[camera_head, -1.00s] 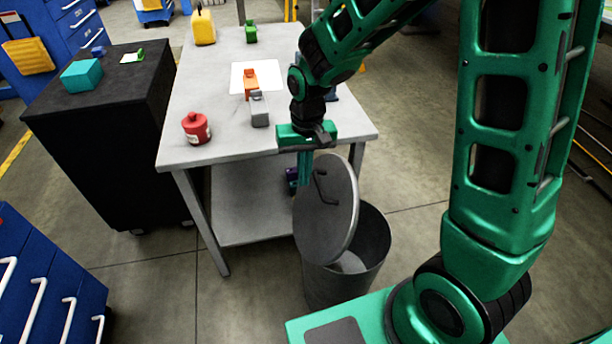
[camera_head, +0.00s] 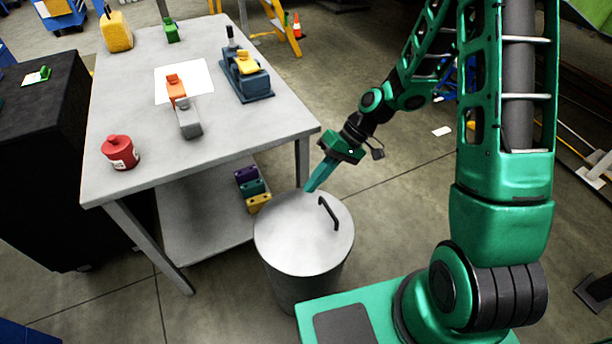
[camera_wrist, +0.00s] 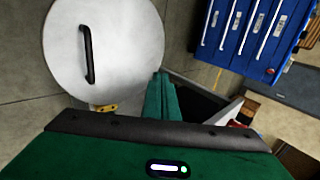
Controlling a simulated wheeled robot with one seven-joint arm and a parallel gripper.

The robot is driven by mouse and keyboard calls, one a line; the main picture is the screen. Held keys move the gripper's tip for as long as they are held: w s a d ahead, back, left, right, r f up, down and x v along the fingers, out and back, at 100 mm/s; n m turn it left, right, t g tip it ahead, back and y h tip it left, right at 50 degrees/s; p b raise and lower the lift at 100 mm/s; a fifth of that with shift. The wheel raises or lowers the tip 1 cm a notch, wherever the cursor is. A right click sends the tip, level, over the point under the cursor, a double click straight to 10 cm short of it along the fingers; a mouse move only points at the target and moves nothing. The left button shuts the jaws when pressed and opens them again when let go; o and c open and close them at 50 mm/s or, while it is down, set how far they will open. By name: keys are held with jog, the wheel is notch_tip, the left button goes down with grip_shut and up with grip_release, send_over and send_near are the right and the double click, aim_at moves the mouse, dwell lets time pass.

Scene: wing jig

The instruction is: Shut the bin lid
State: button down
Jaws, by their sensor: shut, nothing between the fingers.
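The grey bin (camera_head: 300,291) stands on the floor beside the table's near right corner. Its round grey lid (camera_head: 296,247) lies flat across the top and covers the opening, with a dark bar handle (camera_head: 328,213) on its right side. In the wrist view the lid (camera_wrist: 120,45) fills the upper left, its handle (camera_wrist: 87,53) upright in the picture. My gripper (camera_head: 308,188) is shut and empty, its fingers pointing down at the lid's far edge. I cannot tell whether the fingertips touch the lid. In the wrist view the shut fingers (camera_wrist: 161,98) show beside the lid.
The grey table (camera_head: 240,130) stands left of the bin, carrying a red canister (camera_head: 120,152), an orange-and-grey tool and a blue fixture (camera_head: 246,80). Coloured blocks (camera_head: 252,188) sit on its lower shelf.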

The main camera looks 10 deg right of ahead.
aim_at(329, 208)
jog(key=d+f+y, duration=0.1)
jog(key=d+f, duration=0.1)
jog(key=f, duration=0.1)
jog(key=w+d+f+y, duration=0.1)
jog(key=d+f+y, duration=0.1)
jog(key=d+f, duration=0.1)
jog(key=d+f+g+y, duration=0.1)
jog(key=d+f, duration=0.1)
jog(key=f, duration=0.2)
jog(key=shift+w+d+f+y, duration=0.15)
jog(key=shift+w+y, duration=0.1)
jog(key=shift+y, duration=0.15)
jog(key=shift+w+d+f, duration=0.1)
jog(key=shift+d+f, duration=0.25)
jog(key=shift+f, duration=0.5)
jog(key=shift+w+d+f, duration=0.1)
jog(key=shift+d+f, duration=0.2)
jog(key=shift+f, duration=0.5)
jog(key=shift+s+f, duration=0.1)
jog(key=shift+f, duration=0.05)
jog(key=shift+r, duration=0.45)
jog(key=r, duration=0.3)
jog(key=shift+w+d, duration=0.2)
jog(key=shift+d, duration=0.1)
jog(key=v, duration=1)
jog(key=shift+w+d+f, duration=0.15)
jog(key=shift+d+f, duration=0.1)
jog(key=shift+f, duration=0.05)
jog(key=shift+r, duration=0.1)
